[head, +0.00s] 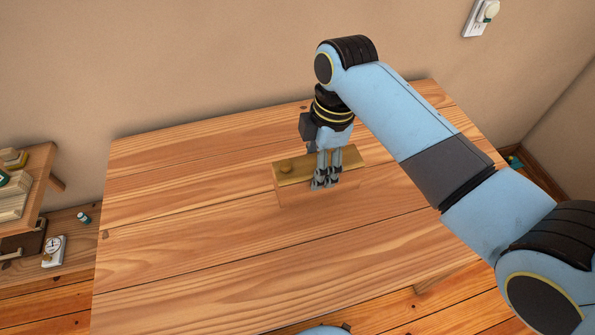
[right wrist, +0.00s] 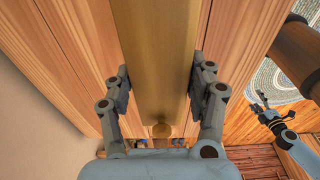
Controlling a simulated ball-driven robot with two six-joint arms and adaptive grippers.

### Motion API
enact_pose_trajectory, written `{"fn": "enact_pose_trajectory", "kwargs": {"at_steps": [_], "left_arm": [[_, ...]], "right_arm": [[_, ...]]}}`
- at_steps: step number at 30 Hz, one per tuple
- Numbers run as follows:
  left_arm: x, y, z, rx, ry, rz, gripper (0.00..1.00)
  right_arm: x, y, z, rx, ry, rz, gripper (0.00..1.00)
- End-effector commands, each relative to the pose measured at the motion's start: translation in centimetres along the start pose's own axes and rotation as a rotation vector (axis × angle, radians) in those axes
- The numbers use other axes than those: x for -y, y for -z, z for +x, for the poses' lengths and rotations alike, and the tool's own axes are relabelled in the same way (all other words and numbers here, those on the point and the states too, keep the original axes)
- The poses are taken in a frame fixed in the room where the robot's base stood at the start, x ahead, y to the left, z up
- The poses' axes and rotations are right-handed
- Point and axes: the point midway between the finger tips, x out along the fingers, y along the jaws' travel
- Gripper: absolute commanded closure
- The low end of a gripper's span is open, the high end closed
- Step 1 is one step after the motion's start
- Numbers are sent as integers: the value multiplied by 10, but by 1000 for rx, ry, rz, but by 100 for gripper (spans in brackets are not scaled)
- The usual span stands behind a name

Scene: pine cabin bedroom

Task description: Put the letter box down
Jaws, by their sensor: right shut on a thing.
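The letter box (head: 292,175) is a long, narrow wooden box with a brass-coloured top and a small round knob near its left end. It is at the middle of the plank table top (head: 210,220), upright and level; I cannot tell if its underside touches the wood. My right gripper (head: 326,182) points down over it, shut across its narrow width. In the right wrist view the brass top (right wrist: 153,60) runs between the two fingers (right wrist: 161,88). My left gripper (right wrist: 260,103) shows small at the right of that view, too small to read its jaws.
The table top is otherwise bare, with free room left and in front. A wall stands close behind. At the left are a small wooden shelf (head: 43,165) with books, a white clock-like device (head: 54,251) and a small bottle (head: 84,218). A round rug (right wrist: 275,80) lies on the floor.

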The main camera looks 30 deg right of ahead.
Motion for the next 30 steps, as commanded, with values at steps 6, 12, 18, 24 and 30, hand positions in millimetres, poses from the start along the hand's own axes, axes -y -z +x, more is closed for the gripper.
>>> {"fn": "enact_pose_trajectory", "kwargs": {"at_steps": [6,12,18,24,30], "left_arm": [[0,0,3,0,0,0,15],[0,0,4,0,0,0,15],[0,0,6,0,0,0,15],[0,0,6,0,0,0,15],[0,0,8,0,0,0,15]], "right_arm": [[-26,28,28,-1,1,0,84],[-31,32,43,0,3,0,84],[-31,28,70,0,1,1,84],[-31,28,72,0,-1,0,84],[-31,27,76,0,-1,0,84]]}}
